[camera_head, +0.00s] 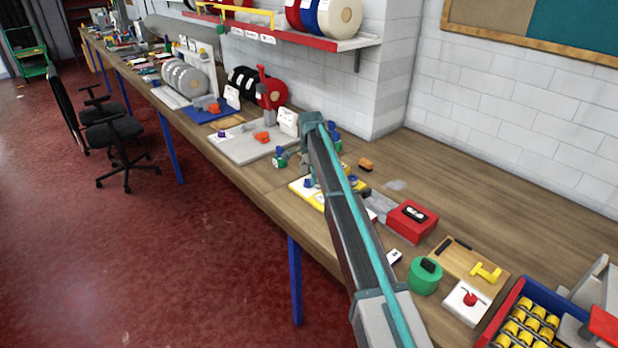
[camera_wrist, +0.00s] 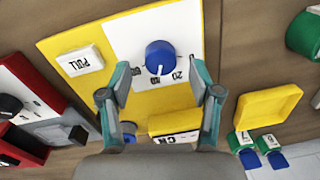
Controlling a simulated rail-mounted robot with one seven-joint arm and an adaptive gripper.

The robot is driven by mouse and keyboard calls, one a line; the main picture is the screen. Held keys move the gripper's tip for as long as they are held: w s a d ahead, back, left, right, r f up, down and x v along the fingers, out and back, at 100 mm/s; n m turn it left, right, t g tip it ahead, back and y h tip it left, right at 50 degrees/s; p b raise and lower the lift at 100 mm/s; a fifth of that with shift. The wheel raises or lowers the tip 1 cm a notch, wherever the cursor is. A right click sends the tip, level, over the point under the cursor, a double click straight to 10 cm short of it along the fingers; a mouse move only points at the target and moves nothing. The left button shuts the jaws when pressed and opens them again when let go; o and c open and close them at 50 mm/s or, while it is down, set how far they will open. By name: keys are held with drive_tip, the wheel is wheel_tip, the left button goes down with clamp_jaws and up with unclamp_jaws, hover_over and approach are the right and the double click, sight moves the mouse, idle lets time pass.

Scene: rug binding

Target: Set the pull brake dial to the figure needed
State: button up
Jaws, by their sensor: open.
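The blue pull dial (camera_wrist: 160,56) sits on a white plate (camera_wrist: 125,38) on a yellow board (camera_wrist: 62,45), near a white label reading PULL (camera_wrist: 80,61). The dial's white pointer line faces the bottom of the wrist view. In the head view, my arm covers part of the yellow board (camera_head: 297,188) and my gripper.
A yellow block with a white lettered card (camera_wrist: 175,137) lies between my fingers' bases. A yellow tray (camera_wrist: 268,106) and small green-and-blue items are at the right. A red box (camera_head: 411,222) and green round tin (camera_head: 424,277) stand nearby on the bench. Bare bench lies behind the red box.

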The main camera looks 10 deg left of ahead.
drive_tip(key=shift+f, duration=1.15)
drive_tip(key=c, duration=1.1)
